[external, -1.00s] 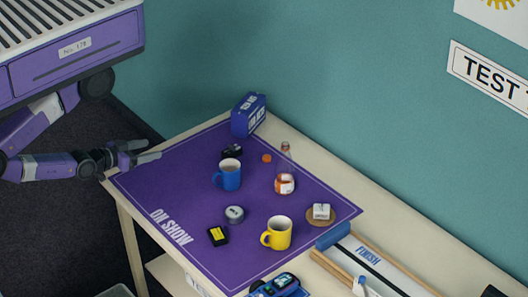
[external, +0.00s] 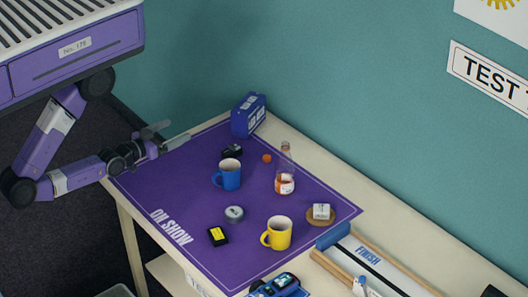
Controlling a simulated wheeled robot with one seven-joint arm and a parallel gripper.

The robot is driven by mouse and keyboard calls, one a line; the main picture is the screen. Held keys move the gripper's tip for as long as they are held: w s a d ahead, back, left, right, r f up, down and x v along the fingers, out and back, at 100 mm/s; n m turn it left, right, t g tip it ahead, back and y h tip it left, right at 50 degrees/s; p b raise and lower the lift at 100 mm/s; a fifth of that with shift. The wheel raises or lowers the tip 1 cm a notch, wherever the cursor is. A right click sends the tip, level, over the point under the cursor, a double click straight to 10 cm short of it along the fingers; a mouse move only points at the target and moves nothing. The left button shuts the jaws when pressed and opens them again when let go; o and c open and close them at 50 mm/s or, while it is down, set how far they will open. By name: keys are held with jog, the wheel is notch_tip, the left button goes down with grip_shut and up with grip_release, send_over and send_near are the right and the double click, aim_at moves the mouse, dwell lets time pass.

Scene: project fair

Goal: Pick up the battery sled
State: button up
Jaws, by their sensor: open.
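I cannot tell for certain which thing is the battery sled. A small black block with a yellow top (external: 218,236) lies on the purple mat near its front edge. A small black object (external: 232,151) lies farther back, behind the blue mug; its details are too small to make out. My gripper (external: 179,131) is open and empty, above the mat's back left corner, apart from both black things. The small black object is the nearer of the two to it.
The purple mat (external: 185,185) also holds a blue mug (external: 229,178), a yellow mug (external: 279,234), a bottle (external: 285,180), a grey round tin (external: 234,213), an orange cap (external: 267,158) and a white block on a coaster (external: 321,211). A blue box (external: 248,115) stands behind.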

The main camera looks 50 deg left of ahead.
jog(key=w+a+f+m+g, duration=0.1)
jog(key=w+f+m+g, duration=0.2)
jog(key=w, duration=1)
jog(key=w+a+f+m+g, duration=0.2)
jog(key=w+f+m, duration=0.1)
jog(key=w, duration=1)
jog(key=w+a+f+m+g, duration=0.1)
jog(key=w+f+m+g, duration=0.25)
jog(key=w, duration=0.95)
jog(key=m+g, duration=0.8)
jog(key=g, duration=0.1)
send_over(232, 145)
jog(key=w, duration=0.1)
jog(key=shift+h, duration=0.3)
notch_tip(232, 145, down, 6)
jog(key=shift+d+r, duration=0.1)
jog(key=shift+r, duration=0.05)
jog(key=shift+s, duration=0.15)
notch_tip(232, 145, down, 3)
jog(key=shift+r+p, duration=0.2)
jog(key=shift+p, duration=0.1)
jog(key=f, duration=0.4)
jog(key=shift+s+a+f+p, duration=0.1)
jog(key=shift+s+a+p, duration=0.1)
jog(key=shift+s+p, duration=0.2)
jog(key=shift+f, duration=0.55)
jog(key=c, duration=1.5)
jog(key=shift+c, duration=0.2)
